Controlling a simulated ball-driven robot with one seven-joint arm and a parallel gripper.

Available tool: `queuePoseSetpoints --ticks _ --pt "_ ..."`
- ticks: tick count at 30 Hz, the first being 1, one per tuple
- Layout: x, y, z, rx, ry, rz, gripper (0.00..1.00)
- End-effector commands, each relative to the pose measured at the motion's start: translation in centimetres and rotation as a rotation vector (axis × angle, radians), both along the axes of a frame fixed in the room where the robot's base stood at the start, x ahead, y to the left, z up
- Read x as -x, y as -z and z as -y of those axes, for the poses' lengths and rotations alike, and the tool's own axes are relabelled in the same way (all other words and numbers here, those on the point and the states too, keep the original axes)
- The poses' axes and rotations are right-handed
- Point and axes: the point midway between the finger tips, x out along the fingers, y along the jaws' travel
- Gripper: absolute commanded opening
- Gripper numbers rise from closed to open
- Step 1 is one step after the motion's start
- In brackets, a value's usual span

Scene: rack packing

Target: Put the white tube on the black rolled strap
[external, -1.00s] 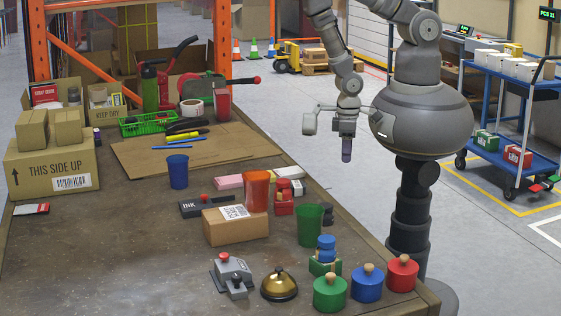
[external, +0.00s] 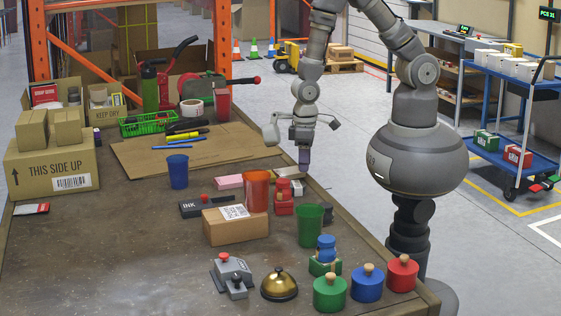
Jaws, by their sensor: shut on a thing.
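My gripper (external: 304,150) points down above the table's right edge. It is shut on a small purple upright piece (external: 304,158), whose lower end is close to the white and grey items there. I cannot make out a white tube for certain; a white block-like item (external: 287,172) lies just left of the gripper, too small to identify. A small black thing (external: 328,214) shows partly behind the green cup (external: 310,228); I cannot tell whether it is the rolled strap.
An orange cup (external: 257,192), a cardboard box (external: 235,229) and a red item (external: 283,203) stand close to the gripper. A blue cup (external: 177,172) is farther left. Knobbed weights (external: 367,285) and a brass bell (external: 279,286) are at the front. The front-left table is clear.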

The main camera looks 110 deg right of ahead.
Motion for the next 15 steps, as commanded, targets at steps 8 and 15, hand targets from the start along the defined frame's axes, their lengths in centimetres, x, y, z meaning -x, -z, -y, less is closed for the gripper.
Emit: queuePoseSetpoints --ticks 8,15 --pt "-2.3 0.9 0.1 0.0 0.0 -0.001 0.09" --pt "-2.2 3.9 0.1 0.0 0.001 0.0 0.09"
